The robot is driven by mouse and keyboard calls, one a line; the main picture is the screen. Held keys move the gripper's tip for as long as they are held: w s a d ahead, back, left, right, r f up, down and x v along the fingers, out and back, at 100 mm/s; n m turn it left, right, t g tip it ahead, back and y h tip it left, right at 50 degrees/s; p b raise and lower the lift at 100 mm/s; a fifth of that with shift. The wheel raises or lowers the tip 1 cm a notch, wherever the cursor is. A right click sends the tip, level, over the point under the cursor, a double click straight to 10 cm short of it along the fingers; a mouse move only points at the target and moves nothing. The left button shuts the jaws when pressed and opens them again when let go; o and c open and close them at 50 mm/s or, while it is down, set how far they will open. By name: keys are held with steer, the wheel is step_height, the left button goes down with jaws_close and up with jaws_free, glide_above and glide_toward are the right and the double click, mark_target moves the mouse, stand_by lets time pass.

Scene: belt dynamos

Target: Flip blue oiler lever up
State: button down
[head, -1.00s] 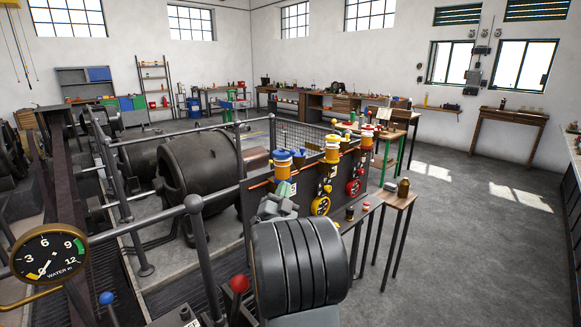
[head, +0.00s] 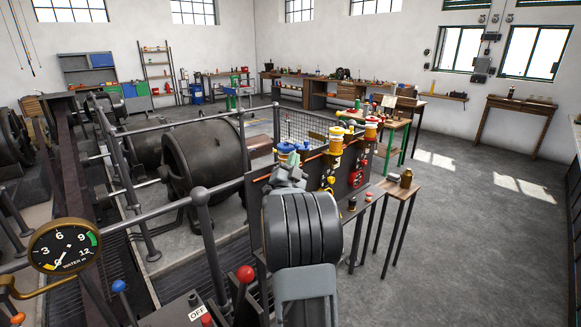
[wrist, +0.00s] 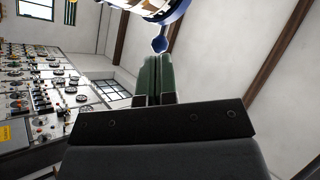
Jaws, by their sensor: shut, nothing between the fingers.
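The blue oiler (head: 286,147) is at the left end of the row on the dark panel, and my arm hides its lower part in the head view. In the wrist view its blue-rimmed body (wrist: 172,14) shows at the top, cut off by the frame. Its blue lever knob (wrist: 159,44) hangs below the body, just past my fingertips. My gripper (wrist: 152,58) is shut, with its green fingers together and empty. Fingertips and knob look very close; I cannot tell if they touch. In the head view my gripper (head: 292,160) is in front of the blue oiler.
A yellow oiler (head: 336,139) and a red oiler (head: 371,130) stand farther right on the same panel. A grey railing (head: 203,196) runs on the left. A small wooden stand (head: 398,188) with a brown bottle is right of the panel. The floor at right is clear.

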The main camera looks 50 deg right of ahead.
mark_target(292, 144)
steer(key=shift+x, duration=1.05)
steer(key=shift+s+r, duration=0.1)
steer(key=shift+r+n+y, duration=0.15)
steer(key=shift+n+y, duration=0.25)
steer(key=shift+n, duration=0.3)
